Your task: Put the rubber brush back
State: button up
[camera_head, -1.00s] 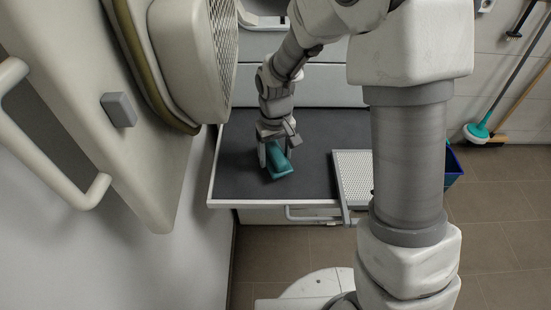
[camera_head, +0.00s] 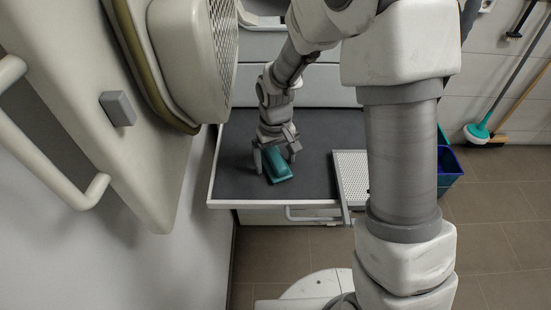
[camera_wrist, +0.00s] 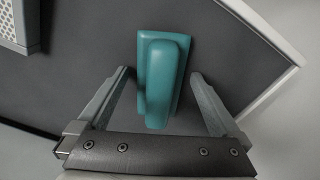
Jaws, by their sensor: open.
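The teal rubber brush (camera_head: 279,166) lies on the dark top of the pull-out shelf (camera_head: 320,127). In the wrist view the brush (camera_wrist: 162,75) shows its rounded handle along a flat base. My gripper (camera_head: 274,160) is open over it. In the wrist view my gripper's two fingers (camera_wrist: 160,75) stand on either side of the brush's near end, with a gap on both sides. The brush's far end extends beyond the fingertips. Whether the brush touches a finger is not seen.
A perforated light tray (camera_head: 351,178) sits at the shelf's right side. The open dryer door (camera_head: 150,110) with its handle stands close on the left. A blue bin (camera_head: 448,165) and several cleaning tools (camera_head: 478,131) are at the right. The shelf around the brush is clear.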

aim_at(276, 156)
notch_tip(276, 156, up, 12)
jog(key=s+d+r+m+t, duration=0.2)
jog(key=s+d+r, duration=0.4)
jog(key=s, duration=0.3)
jog(key=s+d+r+m+t+p, duration=0.1)
jog(key=s+d+r+m+t, duration=0.1)
jog(key=s+d+r, duration=0.4)
jog(key=s+r+t, duration=0.1)
jog(key=s+r, duration=0.1)
jog(key=s, duration=0.1)
jog(key=shift+r, duration=0.15)
jog(key=shift+d, duration=0.2)
dwell(1.0)
